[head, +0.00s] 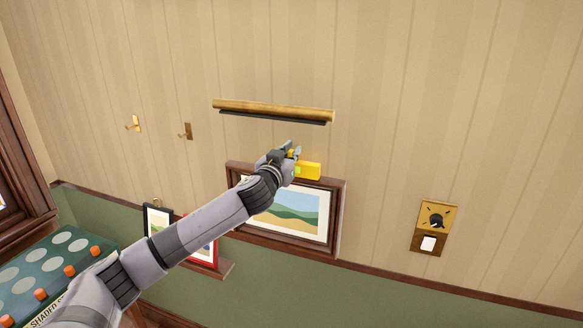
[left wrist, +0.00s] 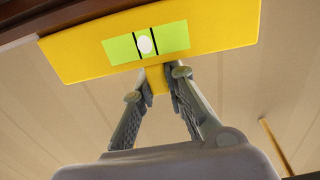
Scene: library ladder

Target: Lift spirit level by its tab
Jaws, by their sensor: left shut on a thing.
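The yellow spirit level (head: 309,171) is at the top edge of the framed landscape picture (head: 290,212) on the wall. Its green vial with a white bubble between two black lines shows in the left wrist view, where the level (left wrist: 215,22) fills the top. A short yellow tab (left wrist: 157,79) sticks out from the level's edge. My left gripper (left wrist: 160,75) is shut on this tab, one finger on each side. In the head view the left gripper (head: 293,153) hides the left part of the level. Whether the level touches the frame is unclear. My right gripper is not in view.
A brass picture lamp (head: 273,110) juts from the wall above. A brass switch plate (head: 435,226) is to the right.

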